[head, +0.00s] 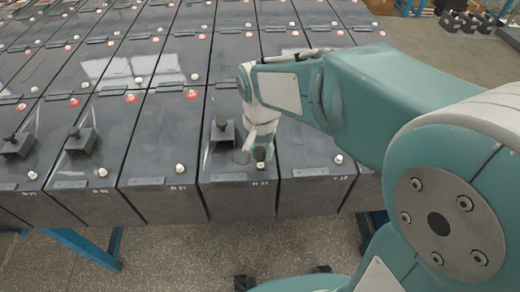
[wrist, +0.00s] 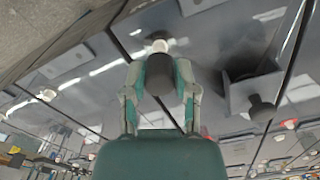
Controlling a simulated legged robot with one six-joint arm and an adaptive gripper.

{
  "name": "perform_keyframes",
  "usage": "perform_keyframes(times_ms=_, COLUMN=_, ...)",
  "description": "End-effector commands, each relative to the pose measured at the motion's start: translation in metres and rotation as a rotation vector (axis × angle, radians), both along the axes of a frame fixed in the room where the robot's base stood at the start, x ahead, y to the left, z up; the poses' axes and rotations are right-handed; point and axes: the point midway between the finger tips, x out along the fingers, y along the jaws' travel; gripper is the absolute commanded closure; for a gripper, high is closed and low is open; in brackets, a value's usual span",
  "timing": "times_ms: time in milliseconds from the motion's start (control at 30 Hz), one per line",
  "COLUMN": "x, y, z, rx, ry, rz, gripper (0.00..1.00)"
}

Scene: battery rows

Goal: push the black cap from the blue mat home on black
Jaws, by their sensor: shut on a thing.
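My gripper (head: 256,154) is over the near end of a dark battery in the front row. It also shows in the wrist view (wrist: 160,82). Its fingers are shut on the black cap (wrist: 159,72), a small dark cylinder. In the head view the cap (head: 260,153) sits right above a pale terminal post (head: 261,166). The post (wrist: 158,46) also shows just past the cap in the wrist view. I cannot tell whether the cap touches the post or how far down it sits. The blue mat is not in view.
A black-knobbed fitting (head: 222,130) stands on the same battery, close left of my gripper; it also shows in the wrist view (wrist: 262,108). Similar fittings (head: 80,140) stand further left. Other posts have red rings (head: 191,94). The floor is in front.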

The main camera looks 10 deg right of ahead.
Motion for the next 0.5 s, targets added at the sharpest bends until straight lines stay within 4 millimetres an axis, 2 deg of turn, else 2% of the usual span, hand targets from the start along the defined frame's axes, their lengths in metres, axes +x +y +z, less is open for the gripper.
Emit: perform_keyframes(times_ms=500, x=0.0001, y=0.0, z=-0.006, rx=0.0, ry=0.0, rz=0.0, gripper=0.83)
